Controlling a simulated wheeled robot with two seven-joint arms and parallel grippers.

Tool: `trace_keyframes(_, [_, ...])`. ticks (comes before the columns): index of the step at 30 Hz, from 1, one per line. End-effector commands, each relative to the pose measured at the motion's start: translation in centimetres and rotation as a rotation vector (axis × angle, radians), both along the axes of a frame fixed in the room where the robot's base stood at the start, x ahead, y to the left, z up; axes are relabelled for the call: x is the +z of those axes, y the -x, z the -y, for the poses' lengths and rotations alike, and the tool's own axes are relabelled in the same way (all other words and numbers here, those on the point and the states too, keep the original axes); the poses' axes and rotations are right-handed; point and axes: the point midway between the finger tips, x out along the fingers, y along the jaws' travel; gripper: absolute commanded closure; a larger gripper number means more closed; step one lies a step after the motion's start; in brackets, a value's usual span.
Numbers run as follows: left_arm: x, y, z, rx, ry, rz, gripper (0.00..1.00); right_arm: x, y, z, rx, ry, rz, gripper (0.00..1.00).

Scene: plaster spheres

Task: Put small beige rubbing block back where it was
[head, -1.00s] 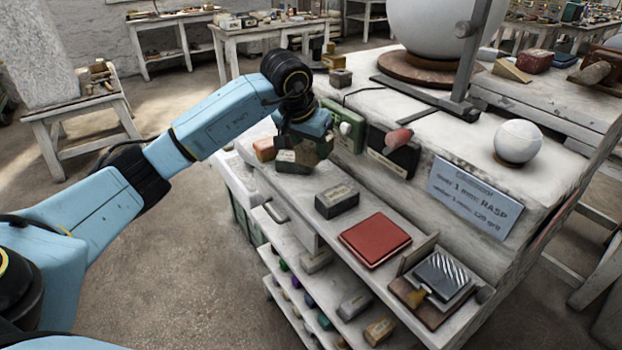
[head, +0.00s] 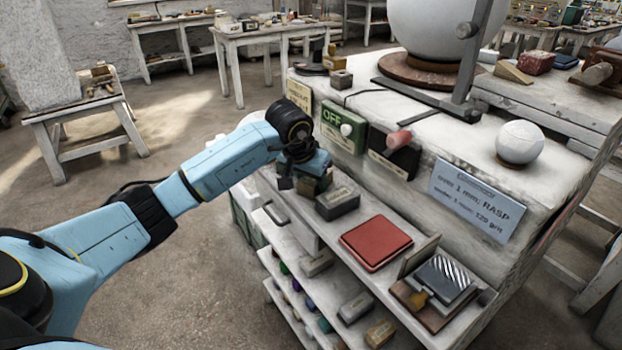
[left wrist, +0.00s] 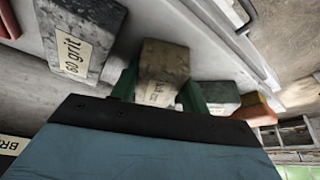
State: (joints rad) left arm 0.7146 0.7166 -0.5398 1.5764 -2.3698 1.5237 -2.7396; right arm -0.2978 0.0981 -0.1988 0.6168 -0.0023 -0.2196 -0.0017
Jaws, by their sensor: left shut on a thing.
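My left gripper (head: 312,180) is low over the upper shelf of the cart, just left of the dark 60 grit block (head: 338,204). In the left wrist view the left gripper (left wrist: 158,92) is shut on a small beige block (left wrist: 165,62) with a pale label, its two green fingers on either side. The dark 60 grit block (left wrist: 80,35) lies beside it, with a gap between them. A grey-green block (left wrist: 218,95) and a reddish block (left wrist: 256,108) are on the other side. I cannot tell whether the held block touches the shelf. My right gripper is not in view.
A red pad (head: 375,243) and a tray with a striped metal plate (head: 445,278) lie farther along the shelf. The green OFF sign (head: 343,130) stands behind my gripper. The lower shelf (head: 285,255) holds several small blocks. A white ball (head: 520,142) rests on the top.

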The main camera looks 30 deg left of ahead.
Motion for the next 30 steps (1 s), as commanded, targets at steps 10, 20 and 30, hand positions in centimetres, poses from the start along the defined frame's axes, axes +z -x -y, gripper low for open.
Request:
trace_keyframes(10, [0.0, 0.0, 0.0, 0.0, 0.0, 0.0, 0.33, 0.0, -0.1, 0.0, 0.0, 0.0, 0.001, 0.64])
trace_keyframes(20, [2.2, 0.7, -0.1, 0.0, -0.002, 0.005, 0.33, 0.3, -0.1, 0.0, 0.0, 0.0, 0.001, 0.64])
trace_keyframes(30, [8.8, 3.5, -0.1, -0.001, -0.004, 0.003, 0.33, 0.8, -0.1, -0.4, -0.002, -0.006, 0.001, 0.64])
